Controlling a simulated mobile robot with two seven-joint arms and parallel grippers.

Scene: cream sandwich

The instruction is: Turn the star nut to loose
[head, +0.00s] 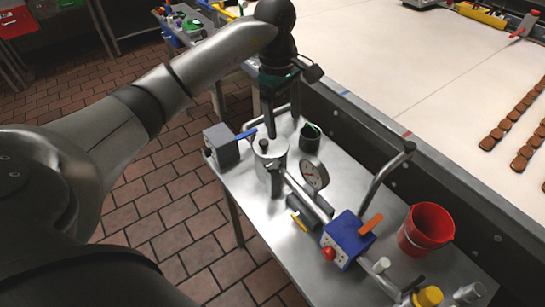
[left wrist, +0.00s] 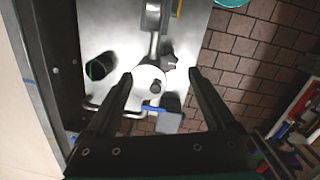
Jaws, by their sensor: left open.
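A steel pot (head: 270,151) with a flat round lid stands on the metal table. A small dark knob (head: 264,144) sits on its lid. A dark metal piece (head: 269,181) juts from its near side, and also shows in the left wrist view (left wrist: 169,61). I cannot tell which of these is the star nut. My left gripper (head: 269,132) points down just above the pot. In the left wrist view its fingers (left wrist: 161,75) are apart, with the pot lid (left wrist: 147,75) and knob (left wrist: 155,87) below and between them, and nothing held. My right gripper is not in view.
A grey box (head: 222,148) with a blue lever stands left of the pot, a dark cup (head: 310,138) behind it. A pipe runs to a gauge (head: 314,175) and a blue box (head: 347,240). A red bucket (head: 426,230) stands right. A conveyor (head: 420,75) borders the table.

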